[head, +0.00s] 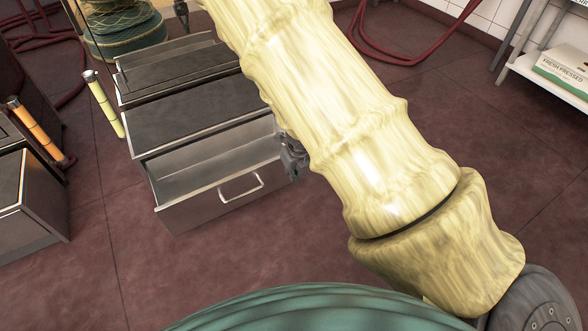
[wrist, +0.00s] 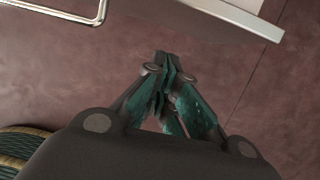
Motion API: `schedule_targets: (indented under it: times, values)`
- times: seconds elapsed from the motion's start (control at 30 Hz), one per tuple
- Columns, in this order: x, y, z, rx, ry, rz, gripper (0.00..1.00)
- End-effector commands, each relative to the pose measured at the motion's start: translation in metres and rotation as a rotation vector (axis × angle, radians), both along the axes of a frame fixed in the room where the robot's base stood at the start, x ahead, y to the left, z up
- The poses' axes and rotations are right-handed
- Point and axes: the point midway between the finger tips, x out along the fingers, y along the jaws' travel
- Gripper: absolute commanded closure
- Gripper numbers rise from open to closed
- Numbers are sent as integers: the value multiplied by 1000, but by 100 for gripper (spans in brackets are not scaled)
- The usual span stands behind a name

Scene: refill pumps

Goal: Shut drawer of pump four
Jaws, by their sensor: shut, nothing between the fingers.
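A grey metal drawer (head: 205,204) stands pulled out from a low dark-topped cabinet (head: 195,118) in the head view. It looks empty inside, and I see no number on it. Its bar handle (head: 241,188) is on the front panel. My gripper (head: 293,160) is at the drawer's right front corner, partly hidden by my pale arm. In the wrist view my gripper (wrist: 164,66) is shut and empty. The handle (wrist: 98,14) shows there at top left, and the drawer's bright front edge (wrist: 238,14) at the top, both apart from the fingertips.
A yellow post (head: 103,105) stands left of the cabinet, and an orange post (head: 36,132) by another cabinet (head: 30,205) further left. Red hoses (head: 375,50) lie at the back. A white shelf (head: 545,75) is at right. The floor before the drawer is clear.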

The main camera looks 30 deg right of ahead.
Motion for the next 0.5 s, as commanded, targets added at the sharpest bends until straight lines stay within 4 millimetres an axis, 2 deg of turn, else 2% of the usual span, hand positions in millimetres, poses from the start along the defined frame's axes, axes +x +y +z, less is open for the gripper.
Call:
schedule_targets:
  times: [0.03, 0.17, 0.5]
  values:
    - [9, 0, 2, 5, -6, -2, 100]
    - [22, 0, 3, 3, -7, -1, 100]
    - [38, 1, 4, 3, -4, -1, 100]
